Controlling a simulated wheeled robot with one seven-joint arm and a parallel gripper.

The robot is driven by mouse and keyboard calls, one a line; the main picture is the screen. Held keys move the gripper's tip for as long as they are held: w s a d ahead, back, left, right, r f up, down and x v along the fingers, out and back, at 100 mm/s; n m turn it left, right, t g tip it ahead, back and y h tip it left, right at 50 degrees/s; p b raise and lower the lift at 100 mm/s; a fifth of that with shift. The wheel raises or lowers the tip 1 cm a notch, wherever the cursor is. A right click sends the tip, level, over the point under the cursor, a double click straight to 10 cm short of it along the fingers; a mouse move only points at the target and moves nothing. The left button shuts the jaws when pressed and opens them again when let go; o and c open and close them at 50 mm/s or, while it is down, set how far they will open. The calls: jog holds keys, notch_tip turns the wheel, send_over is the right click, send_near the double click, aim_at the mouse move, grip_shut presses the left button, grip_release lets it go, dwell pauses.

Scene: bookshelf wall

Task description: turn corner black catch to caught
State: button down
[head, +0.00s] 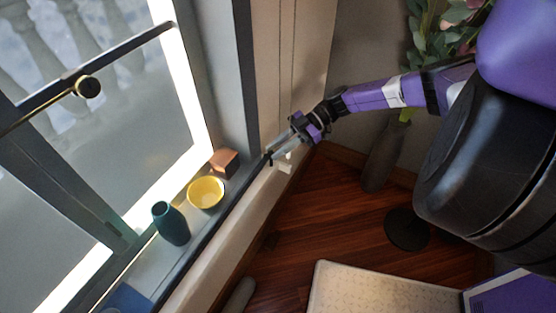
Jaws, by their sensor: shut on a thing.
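My gripper (274,150) reaches in from the right on my purple arm to the inner corner of the window sill. Its jaws are shut on the small black catch (270,158) at the dark sill edge. Only a thin dark bit of the catch shows at the fingertips, and the fingers hide the rest. I cannot tell from this view how the catch is turned.
A brown block (224,162), a yellow bowl (206,192) and a teal vase (171,224) stand on the sill left of my gripper.

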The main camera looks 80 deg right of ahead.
jog(key=shift+w+d+f+n+g+y+b, duration=0.15)
jog(key=shift+n+g+y+b, duration=0.2)
jog(key=shift+n+g+b, duration=0.25)
jog(key=shift+s+d+n+g+y+b, duration=0.1)
jog(key=shift+n+g+y+b, duration=0.3)
jog(key=shift+b, duration=0.35)
jog(key=c, duration=1.6)
grip_release()
jog(key=shift+o, duration=0.2)
jog(key=b+v, duration=0.1)
jog(key=v, duration=0.6)
jog(key=shift+d+r, duration=0.25)
jog(key=shift+d, duration=0.05)
